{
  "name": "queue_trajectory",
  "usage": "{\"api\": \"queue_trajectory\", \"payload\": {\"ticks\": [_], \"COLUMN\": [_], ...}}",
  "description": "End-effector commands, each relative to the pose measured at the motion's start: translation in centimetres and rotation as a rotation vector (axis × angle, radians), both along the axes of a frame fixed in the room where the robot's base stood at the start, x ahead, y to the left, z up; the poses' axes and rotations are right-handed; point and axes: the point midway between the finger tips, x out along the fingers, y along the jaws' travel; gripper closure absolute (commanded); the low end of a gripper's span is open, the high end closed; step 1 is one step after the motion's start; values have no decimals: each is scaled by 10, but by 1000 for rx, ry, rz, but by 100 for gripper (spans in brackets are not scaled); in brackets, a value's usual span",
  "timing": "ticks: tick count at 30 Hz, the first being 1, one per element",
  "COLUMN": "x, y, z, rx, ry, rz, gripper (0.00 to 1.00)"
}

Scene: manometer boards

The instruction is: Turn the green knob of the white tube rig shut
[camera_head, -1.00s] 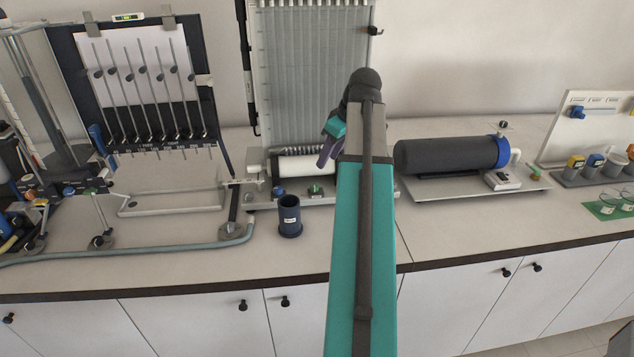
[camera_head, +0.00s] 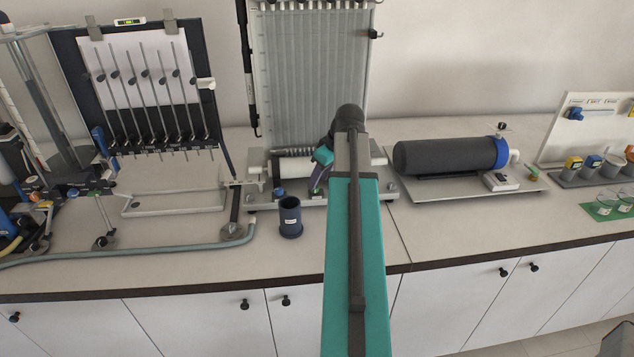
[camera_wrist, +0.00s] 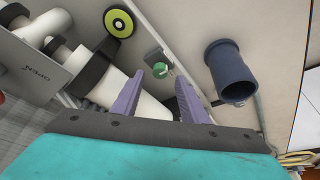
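The white tube rig stands at the centre back, its white tube (camera_head: 291,167) lying at the foot of a tall ribbed board (camera_head: 300,70). In the wrist view the green knob (camera_wrist: 160,68) sits on a small grey block beside the white tube (camera_wrist: 105,88). My gripper (camera_wrist: 159,78) is open, its two purple fingers apart, with the knob showing between the fingertips. I cannot tell whether they touch it. In the head view my gripper (camera_head: 317,181) is low at the rig's front and largely hides the knob.
A dark blue cup (camera_head: 290,219) stands on the counter just in front of the rig, and right of my fingers in the wrist view (camera_wrist: 230,72). A blue knob (camera_head: 279,192) is left on the rig's base. A dark grey cylinder rig (camera_head: 445,156) stands to the right.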

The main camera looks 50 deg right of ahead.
Motion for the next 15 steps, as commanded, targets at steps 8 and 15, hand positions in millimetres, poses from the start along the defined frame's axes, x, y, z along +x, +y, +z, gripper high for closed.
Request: {"api": "queue_trajectory", "payload": {"ticks": [8, 15], "x": [9, 13], "y": [1, 1], "z": [-22, -31], "rx": [1, -1], "ry": [1, 0], "rz": [0, 0], "gripper": [60, 60]}}
